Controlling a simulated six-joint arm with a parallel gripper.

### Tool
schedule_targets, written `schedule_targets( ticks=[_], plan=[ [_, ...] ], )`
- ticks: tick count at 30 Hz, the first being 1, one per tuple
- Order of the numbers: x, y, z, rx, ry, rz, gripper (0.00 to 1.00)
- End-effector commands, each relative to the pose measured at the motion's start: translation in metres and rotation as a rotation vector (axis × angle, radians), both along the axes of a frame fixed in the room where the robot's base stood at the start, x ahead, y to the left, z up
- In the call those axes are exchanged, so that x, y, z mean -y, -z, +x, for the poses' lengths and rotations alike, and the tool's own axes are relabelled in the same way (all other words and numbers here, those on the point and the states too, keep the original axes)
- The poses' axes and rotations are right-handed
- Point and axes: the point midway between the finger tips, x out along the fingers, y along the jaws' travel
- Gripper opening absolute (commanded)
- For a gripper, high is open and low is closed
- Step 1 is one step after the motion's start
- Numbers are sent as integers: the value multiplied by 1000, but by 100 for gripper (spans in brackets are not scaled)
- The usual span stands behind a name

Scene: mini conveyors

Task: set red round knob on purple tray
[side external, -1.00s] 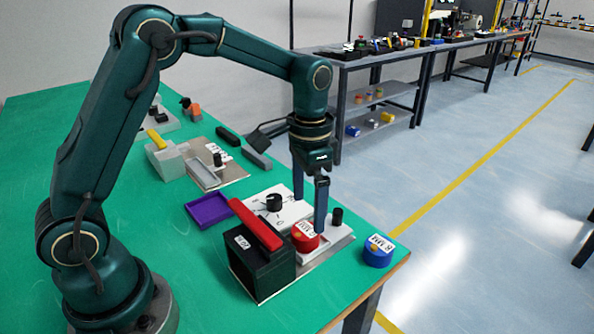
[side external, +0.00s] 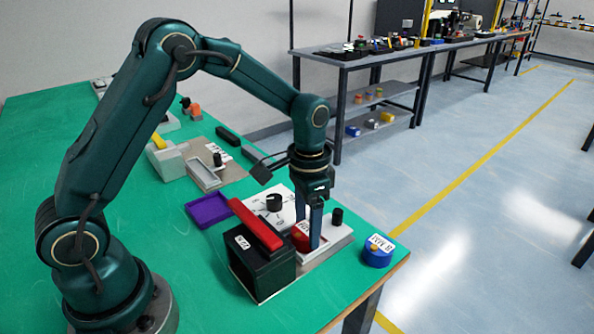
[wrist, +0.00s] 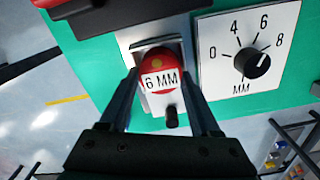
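The red round knob (wrist: 160,66), with a white "6 MM" label, sits in a white fixture on a metal plate; in the side view the knob (side external: 301,240) is partly hidden by a finger. My gripper (wrist: 160,82) points down with one finger on each side of the knob, close to its edges. I cannot tell whether the fingers press on it. In the side view, my gripper (side external: 309,238) is low over the fixture. The purple tray (side external: 209,210) lies empty on the green table, left of the dial plate.
A black box with a red bar (side external: 256,226) stands just left of the knob. A white dial plate (side external: 284,198) with a black knob lies behind. A short black post (side external: 337,215) stands on the fixture. A blue round knob (side external: 377,252) sits near the table edge.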

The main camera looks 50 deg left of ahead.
Motion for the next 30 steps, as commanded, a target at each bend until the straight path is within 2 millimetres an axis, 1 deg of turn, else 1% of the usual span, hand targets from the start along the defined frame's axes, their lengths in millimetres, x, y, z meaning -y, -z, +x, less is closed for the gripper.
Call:
schedule_targets(
  ticks=[1,2,7,9,11,13,18,22,25,28,29,30],
  plan=[
    [0,0,0,1,0,0,7],
    [0,0,0,1,0,0,0],
    [0,-1,0,2,0,-1,0],
    [0,-5,1,4,0,0,0],
    [0,-12,1,6,0,0,0],
    [0,-24,2,8,0,-1,0],
    [0,-59,2,9,0,0,0],
    [0,-82,1,7,0,0,0],
    [0,-93,2,9,1,0,0],
    [-1,-94,1,9,1,0,0],
    [-5,-94,0,9,-10,0,0],
    [-13,-93,0,9,-35,0,0]
  ],
)
